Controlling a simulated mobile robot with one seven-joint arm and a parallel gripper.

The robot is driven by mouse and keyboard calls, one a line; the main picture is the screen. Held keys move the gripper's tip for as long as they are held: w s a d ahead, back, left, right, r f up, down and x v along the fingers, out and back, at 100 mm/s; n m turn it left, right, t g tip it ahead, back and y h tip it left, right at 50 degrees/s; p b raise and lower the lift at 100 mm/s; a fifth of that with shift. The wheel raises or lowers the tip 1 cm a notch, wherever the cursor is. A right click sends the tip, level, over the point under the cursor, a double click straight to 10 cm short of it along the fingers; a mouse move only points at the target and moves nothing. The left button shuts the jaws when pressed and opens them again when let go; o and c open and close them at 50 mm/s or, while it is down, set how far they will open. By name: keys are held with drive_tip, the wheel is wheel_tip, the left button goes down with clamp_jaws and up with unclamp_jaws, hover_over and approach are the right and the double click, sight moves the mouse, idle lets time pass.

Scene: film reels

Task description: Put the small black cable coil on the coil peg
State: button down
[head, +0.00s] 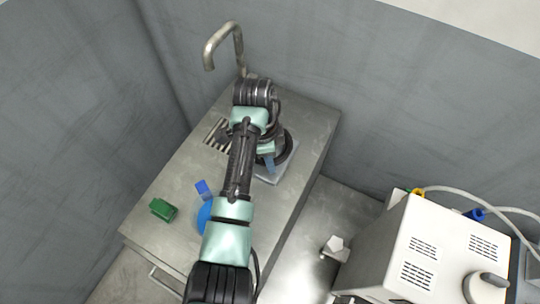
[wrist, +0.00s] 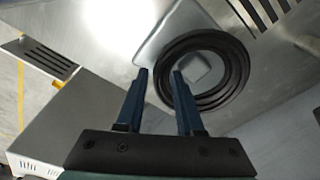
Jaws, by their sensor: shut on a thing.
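The black cable coil (wrist: 238,72) is a flat dark ring in the wrist view. Its near-left rim lies between the two blue fingers of my gripper (wrist: 159,74), which is shut on it. A pale rounded plate (wrist: 150,48) shows behind the coil, and a light squarish shape (wrist: 197,69) shows through its middle. I cannot tell whether this is the coil peg or how the coil sits on it. In the head view the coil (head: 291,146) is partly hidden by my wrist, over the pale plate (head: 290,174) on the metal bench (head: 180,180).
A green block (head: 163,210) and blue things (head: 203,188) lie on the bench left of my arm. A bent metal pipe (head: 222,42) rises at the back, near a slotted grille (head: 217,132). A white machine (head: 430,245) with cables stands at the right. Grey walls close in behind.

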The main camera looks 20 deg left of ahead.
drive_tip(key=shift+f, duration=0.55)
drive_tip(key=c, duration=0.5)
unclamp_jaws()
drive_tip(key=shift+s, duration=0.1)
drive_tip(key=shift+c, duration=0.2)
drive_tip(key=shift+r, duration=0.1)
wheel_tip(320, 180, up, 13)
drive_tip(key=a+p, duration=0.1)
drive_tip(key=p, duration=0.1)
drive_tip(key=shift+s+a+p, duration=0.2)
drive_tip(key=shift+p, duration=0.15)
